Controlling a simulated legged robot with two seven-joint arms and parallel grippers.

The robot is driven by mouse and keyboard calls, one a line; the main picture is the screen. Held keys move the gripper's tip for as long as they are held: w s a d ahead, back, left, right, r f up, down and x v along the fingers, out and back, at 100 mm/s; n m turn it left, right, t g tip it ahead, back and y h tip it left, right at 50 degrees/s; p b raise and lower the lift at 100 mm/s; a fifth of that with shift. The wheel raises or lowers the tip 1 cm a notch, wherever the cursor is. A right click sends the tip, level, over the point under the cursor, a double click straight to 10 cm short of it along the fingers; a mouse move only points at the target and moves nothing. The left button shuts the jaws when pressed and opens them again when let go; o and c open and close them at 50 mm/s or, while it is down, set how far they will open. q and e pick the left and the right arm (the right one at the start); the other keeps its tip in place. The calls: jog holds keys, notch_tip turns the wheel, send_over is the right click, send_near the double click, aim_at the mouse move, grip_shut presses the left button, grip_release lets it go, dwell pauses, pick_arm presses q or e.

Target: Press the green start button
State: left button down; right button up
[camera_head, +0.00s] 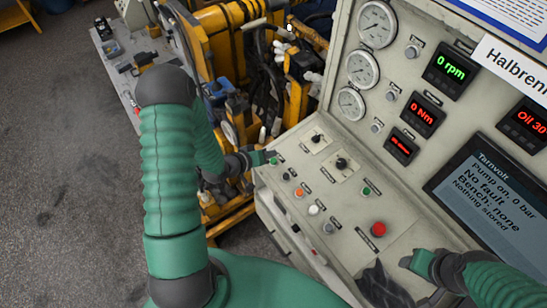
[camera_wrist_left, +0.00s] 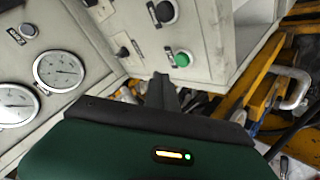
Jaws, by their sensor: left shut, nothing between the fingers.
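A green button (camera_head: 273,161) sits at the left corner of the sloped control panel, right beside my left gripper (camera_head: 267,155). In the left wrist view the same green button (camera_wrist_left: 181,60) is just past the tips of my left gripper (camera_wrist_left: 164,78). The left fingers are shut and empty; a small gap seems to show between tips and button, but contact is hard to judge. A second green button (camera_head: 366,190) sits farther right on the panel. Button labels are too small to read. My right gripper (camera_head: 408,262) hovers over the panel's lower right, its fingers unclear.
Nearby on the panel are black knobs (camera_head: 341,163), an orange button (camera_head: 299,192), a white button (camera_head: 314,210) and a red button (camera_head: 378,229). A dark crumpled item (camera_head: 380,286) lies at the front. Yellow machinery (camera_head: 225,40) stands behind.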

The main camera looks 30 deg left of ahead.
aim_at(268, 167)
pick_arm(q)
jog(key=r+p, duration=0.2)
jog(key=r, duration=0.1)
jog(key=shift+s, duration=0.3)
jog(key=shift+w, duration=0.1)
jog(key=shift+a, duration=0.1)
